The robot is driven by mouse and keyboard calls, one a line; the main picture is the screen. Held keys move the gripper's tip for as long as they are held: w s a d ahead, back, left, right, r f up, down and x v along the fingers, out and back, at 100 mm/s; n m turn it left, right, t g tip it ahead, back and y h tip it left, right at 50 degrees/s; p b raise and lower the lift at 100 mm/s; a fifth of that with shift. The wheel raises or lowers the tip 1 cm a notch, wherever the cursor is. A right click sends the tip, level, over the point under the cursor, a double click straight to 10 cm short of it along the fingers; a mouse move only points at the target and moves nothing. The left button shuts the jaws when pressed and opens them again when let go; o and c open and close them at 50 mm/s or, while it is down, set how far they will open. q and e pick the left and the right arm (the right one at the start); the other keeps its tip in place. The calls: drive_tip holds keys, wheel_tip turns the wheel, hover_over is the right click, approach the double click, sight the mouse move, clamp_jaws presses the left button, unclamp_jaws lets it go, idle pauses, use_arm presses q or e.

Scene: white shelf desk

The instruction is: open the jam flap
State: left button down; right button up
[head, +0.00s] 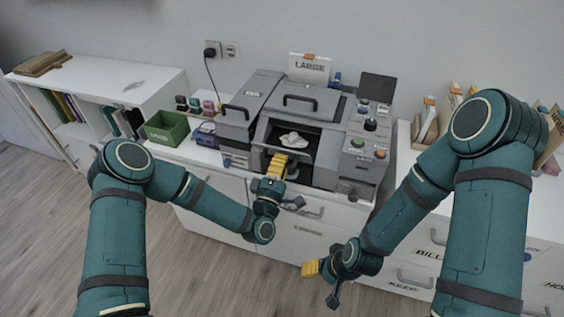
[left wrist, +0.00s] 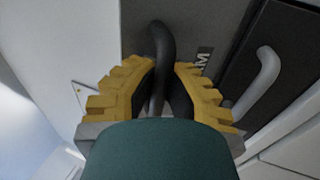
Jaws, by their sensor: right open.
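The grey machine (head: 325,172) stands on the white desk, with a dark opening at its front. White crumpled paper (head: 292,138) shows inside the opening. My left gripper (head: 279,160) is at the front of the opening. In the left wrist view its yellow fingers (left wrist: 167,75) lie close on both sides of a dark curved handle (left wrist: 160,38) and look shut on it. My right gripper (head: 320,279) is open and empty, low in front of the drawers.
A green bin (head: 166,128) and several small stamps stand left of the machine. A grey lid with a black handle (head: 300,100) is on top. Buttons and knobs are at its right (head: 358,143). White drawers (head: 300,235) are below. The floor in front is clear.

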use_arm(q)
drive_tip(key=shift+s, duration=0.1)
idle(0.4)
drive_tip(key=c, duration=1.3)
unclamp_jaws()
drive_tip(key=shift+c, duration=0.2)
drive_tip(key=shift+o, duration=0.3)
drive_tip(key=shift+s+a+r, duration=0.1)
drive_tip(key=shift+s, duration=0.05)
drive_tip(key=shift+s+f, duration=0.25)
drive_tip(key=v, duration=1.1)
drive_tip(key=shift+a, duration=0.15)
drive_tip(key=shift+s+f, duration=0.1)
drive_tip(key=shift+f, duration=0.05)
